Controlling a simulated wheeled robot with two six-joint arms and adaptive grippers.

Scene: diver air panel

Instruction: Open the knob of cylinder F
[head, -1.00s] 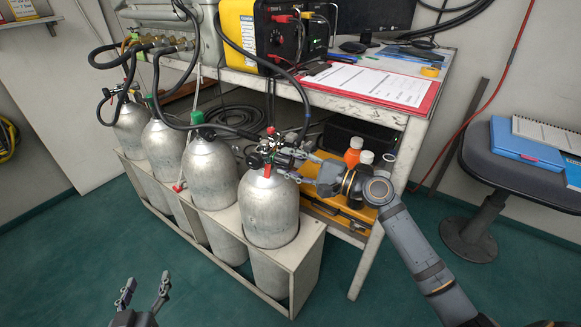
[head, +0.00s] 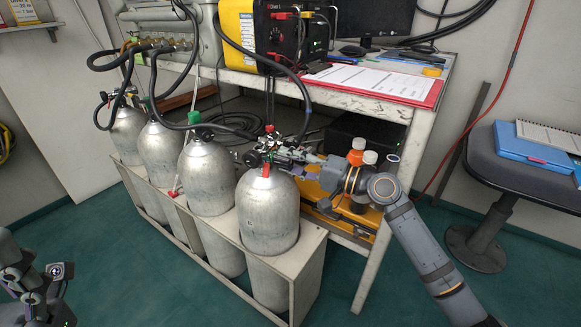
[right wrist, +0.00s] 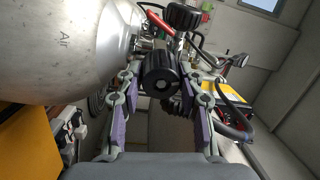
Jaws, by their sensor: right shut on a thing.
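Several grey cylinders stand in a row in a rack; the nearest one (head: 268,215) has a valve with black parts and a red tag on top. My right gripper (head: 290,158) reaches this valve from the right. In the right wrist view, its purple-padded fingers (right wrist: 160,98) are on either side of a black knob (right wrist: 160,75), shut on it. My left arm's wrist (head: 50,280) is at the lower left; its fingers are not clear.
The white rack (head: 308,262) encloses the cylinders. A table (head: 425,135) with a clipboard (head: 378,82) and a yellow unit (head: 240,35) stands behind. Black hoses run to the cylinders. Green floor is clear in front.

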